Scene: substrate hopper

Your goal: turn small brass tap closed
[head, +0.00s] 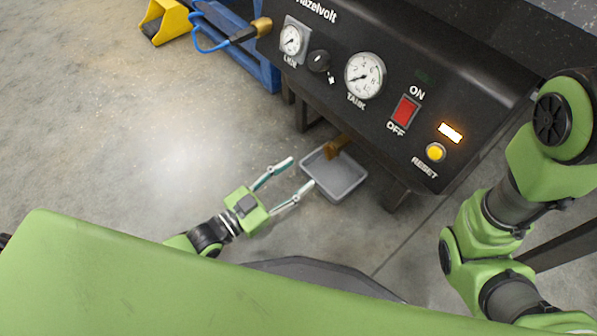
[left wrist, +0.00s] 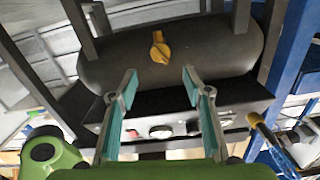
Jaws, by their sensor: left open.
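The small brass tap (head: 334,147) shows in the head view under the front of the black machine, partly hidden by the panel above. In the left wrist view the brass tap (left wrist: 160,47) sits on the dark round tank, its handle pointing roughly up the picture with a slight tilt. My left gripper (head: 301,173) is open and empty, to the lower left of the tap in the head view and apart from it. In the left wrist view its fingertips (left wrist: 160,74) are spread to either side below the tap. My right gripper is out of view; only links of my right arm show.
A grey tray (head: 352,186) lies below the tap, close to my left fingertips. The black panel (head: 370,75) carries gauges, a red switch and a yellow reset button. A blue frame (head: 262,68) with a blue hose stands at left.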

